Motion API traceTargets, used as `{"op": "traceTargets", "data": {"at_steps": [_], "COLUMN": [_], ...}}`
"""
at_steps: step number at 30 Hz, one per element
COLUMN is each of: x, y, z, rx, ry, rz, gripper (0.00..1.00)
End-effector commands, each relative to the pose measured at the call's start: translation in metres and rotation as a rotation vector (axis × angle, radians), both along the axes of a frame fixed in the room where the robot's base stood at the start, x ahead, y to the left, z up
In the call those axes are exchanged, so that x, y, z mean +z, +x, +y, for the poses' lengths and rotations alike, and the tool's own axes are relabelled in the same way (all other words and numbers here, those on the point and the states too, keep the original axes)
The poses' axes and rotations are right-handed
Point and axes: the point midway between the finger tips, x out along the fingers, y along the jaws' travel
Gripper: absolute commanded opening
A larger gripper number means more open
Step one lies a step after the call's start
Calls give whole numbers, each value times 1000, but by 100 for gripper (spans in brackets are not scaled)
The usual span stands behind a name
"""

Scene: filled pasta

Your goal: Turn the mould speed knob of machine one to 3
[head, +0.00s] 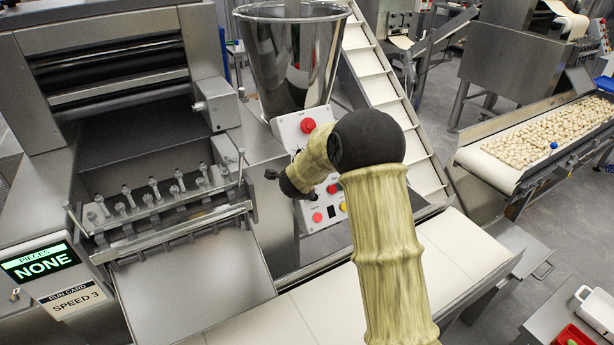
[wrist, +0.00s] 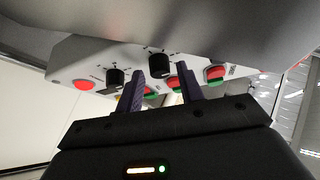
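The white control panel (wrist: 100,52) fills the upper middle of the wrist view. It carries two black knobs with tick marks: a left knob (wrist: 115,77) and a right knob (wrist: 160,65). Their labels and pointer settings are too small to read. My gripper (wrist: 158,77) is open, its two dark fingers pointing at the panel. The right knob appears between the fingertips; I cannot tell whether they touch it. The left knob lies outside the left finger. In the head view the panel (head: 289,127) stands below the steel hopper, and my arm hides its knobs.
Red and green buttons (wrist: 217,74) sit beside the knobs, and a red button (wrist: 84,85) is at the panel's left. The hopper (head: 290,60) rises above the panel. A pale belt (head: 265,325) runs below.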

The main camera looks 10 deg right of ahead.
Motion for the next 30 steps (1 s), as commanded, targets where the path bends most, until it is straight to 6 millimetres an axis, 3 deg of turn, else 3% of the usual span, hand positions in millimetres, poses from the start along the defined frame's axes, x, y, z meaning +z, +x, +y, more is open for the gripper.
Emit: {"op": "traceTargets", "data": {"at_steps": [14, 30], "x": [6, 65], "y": [-7, -86], "z": [4, 30], "rx": [4, 6], "ry": [1, 0], "rz": [1, -1], "gripper": [44, 44]}}
